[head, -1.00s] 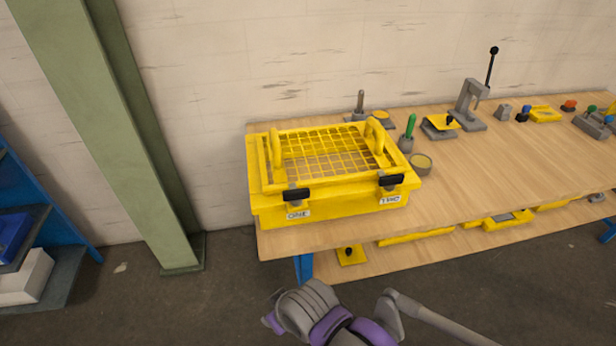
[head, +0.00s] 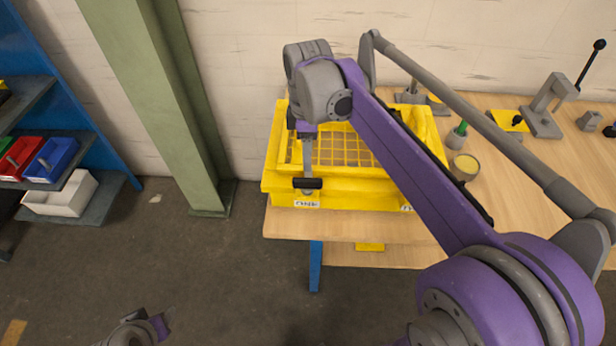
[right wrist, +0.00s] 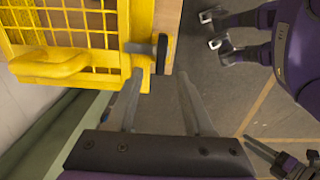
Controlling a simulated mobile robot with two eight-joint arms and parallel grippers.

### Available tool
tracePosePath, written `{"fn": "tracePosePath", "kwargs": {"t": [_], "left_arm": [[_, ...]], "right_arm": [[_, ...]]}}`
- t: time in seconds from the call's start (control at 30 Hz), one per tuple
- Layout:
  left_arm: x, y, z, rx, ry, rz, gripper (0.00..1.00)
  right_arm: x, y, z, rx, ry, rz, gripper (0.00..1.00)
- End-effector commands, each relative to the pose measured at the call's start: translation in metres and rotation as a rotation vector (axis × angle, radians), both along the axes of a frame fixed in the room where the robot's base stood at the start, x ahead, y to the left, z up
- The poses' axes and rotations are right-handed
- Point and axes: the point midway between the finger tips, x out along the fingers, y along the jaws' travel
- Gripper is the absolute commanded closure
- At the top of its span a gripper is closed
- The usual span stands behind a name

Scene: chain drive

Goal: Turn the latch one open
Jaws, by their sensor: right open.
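A yellow box (head: 352,190) with a mesh lid stands on the bench. A black latch handle (head: 307,183) lies crosswise at its front left, above a white label too small to read surely; it also shows in the right wrist view (right wrist: 161,53). My right gripper (head: 308,166) points down over this latch. In the right wrist view its jaws (right wrist: 160,76) are open and empty, with the handle just beyond the fingertips. I cannot tell whether they touch. The right-hand latch is hidden behind my right arm. Part of my left arm (head: 138,330) shows at the bottom left.
Yellow lid handles (right wrist: 55,65) rise near my right gripper. The wooden bench (head: 500,185) holds a green-handled tool (head: 458,135), a round tin (head: 464,167) and a lever press (head: 545,105). A green pillar (head: 160,110) and a blue shelf (head: 85,155) stand left. The floor in front is clear.

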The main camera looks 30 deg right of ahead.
Motion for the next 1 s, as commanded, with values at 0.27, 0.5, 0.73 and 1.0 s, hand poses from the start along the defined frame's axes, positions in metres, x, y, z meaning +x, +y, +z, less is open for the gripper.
{"fn": "tracePosePath", "kwargs": {"t": [0.27,0.5,0.73,1.0], "left_arm": [[-0.002,0.000,-0.006,0.000,0.004,0.000,0.50],[-0.003,0.000,-0.008,0.000,0.006,0.000,0.50],[-0.004,0.000,-0.009,0.000,0.006,0.000,0.50],[-0.003,0.000,-0.009,0.000,0.006,0.000,0.50]], "right_arm": [[-0.001,0.001,-0.054,-0.001,-0.001,-0.002,0.47],[-0.001,0.001,-0.088,-0.001,-0.001,-0.002,0.47],[-0.001,0.001,-0.098,0.000,-0.002,-0.003,0.47],[-0.001,0.001,-0.098,0.000,-0.002,-0.003,0.60]]}}
